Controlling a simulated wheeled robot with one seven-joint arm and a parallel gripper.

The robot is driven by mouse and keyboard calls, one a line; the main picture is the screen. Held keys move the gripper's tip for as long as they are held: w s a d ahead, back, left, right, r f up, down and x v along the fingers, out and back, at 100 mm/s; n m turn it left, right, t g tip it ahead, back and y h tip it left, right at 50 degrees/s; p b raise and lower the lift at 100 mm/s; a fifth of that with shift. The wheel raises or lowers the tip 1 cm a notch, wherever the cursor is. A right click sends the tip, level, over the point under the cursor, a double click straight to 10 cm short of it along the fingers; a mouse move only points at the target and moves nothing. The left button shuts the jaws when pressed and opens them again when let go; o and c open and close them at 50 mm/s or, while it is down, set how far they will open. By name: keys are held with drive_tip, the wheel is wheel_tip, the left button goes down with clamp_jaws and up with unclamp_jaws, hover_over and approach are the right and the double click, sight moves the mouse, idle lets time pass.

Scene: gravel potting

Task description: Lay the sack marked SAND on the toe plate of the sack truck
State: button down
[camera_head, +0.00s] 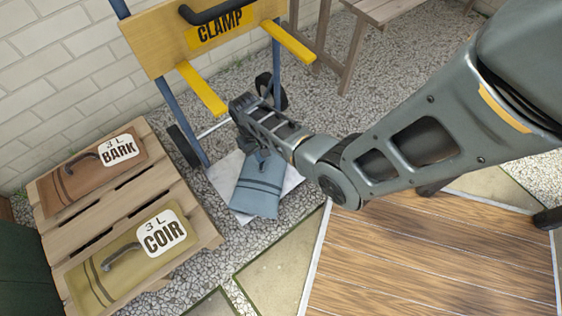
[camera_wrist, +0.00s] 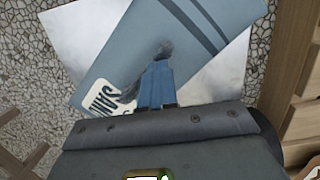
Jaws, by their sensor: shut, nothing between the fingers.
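The blue-grey SAND sack (camera_head: 257,190) lies on the pale toe plate (camera_head: 222,181) of the sack truck, set askew to it. In the wrist view the sack (camera_wrist: 125,40) shows two dark bands and part of its white label (camera_wrist: 100,98), reading "SAN". The bare plate (camera_wrist: 75,30) shows on both sides of it. My gripper (camera_head: 255,155) is over the sack's near-truck end. Its blue fingers (camera_wrist: 156,82) are shut and empty, close to the dark handle (camera_wrist: 165,48). Whether they touch the sack I cannot tell.
The truck's wooden CLAMP board (camera_head: 205,35) with yellow bars stands above the plate. A pallet (camera_head: 120,200) at left bears the BARK sack (camera_head: 85,172) and the COIR sack (camera_head: 120,268). A bench (camera_head: 375,12) stands behind; wooden decking (camera_head: 430,250) is at right.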

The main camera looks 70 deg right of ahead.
drive_tip(key=shift+s+r+p, duration=0.1)
drive_tip(key=shift+r+p, duration=0.2)
drive_tip(key=shift+p, duration=0.5)
drive_tip(key=shift+r+p, duration=0.1)
drive_tip(key=shift+p, duration=0.2)
drive_tip(key=w+d+b, duration=0.2)
drive_tip(key=w+d, duration=0.4)
drive_tip(key=w, duration=0.4)
drive_tip(key=shift+d+b, duration=0.35)
drive_tip(key=shift+d, duration=0.05)
